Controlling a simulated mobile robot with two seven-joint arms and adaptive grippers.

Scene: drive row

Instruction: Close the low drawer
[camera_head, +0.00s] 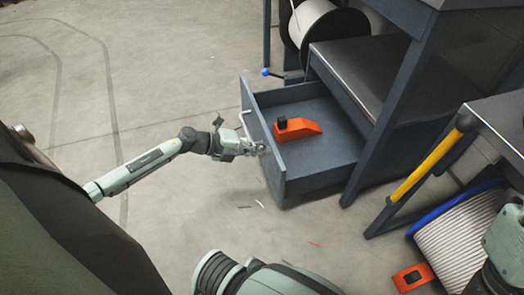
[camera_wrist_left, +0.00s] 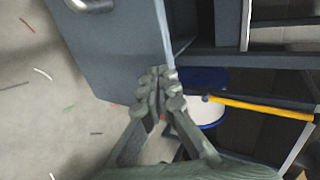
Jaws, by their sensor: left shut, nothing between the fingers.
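The low drawer (camera_head: 318,162) is a grey-blue box pulled well out from under the workbench in the head view. Its front panel faces left and carries a pale bar handle (camera_head: 245,124). My left gripper (camera_head: 262,149) is shut and empty, close to the outer face of the front panel, below the handle. In the left wrist view the shut fingertips (camera_wrist_left: 158,78) overlap the panel (camera_wrist_left: 112,48) near its edge, and the handle (camera_wrist_left: 90,4) shows at the top. I cannot tell whether the fingers touch the panel. My right gripper is not in view.
An orange tool (camera_head: 296,129) lies inside the drawer. A blue-rimmed cable spool (camera_head: 460,235) and an orange item (camera_head: 413,277) stand on the floor at the lower right. A yellow bar (camera_head: 428,171) runs along the right bench. The floor left of the drawer is mostly clear.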

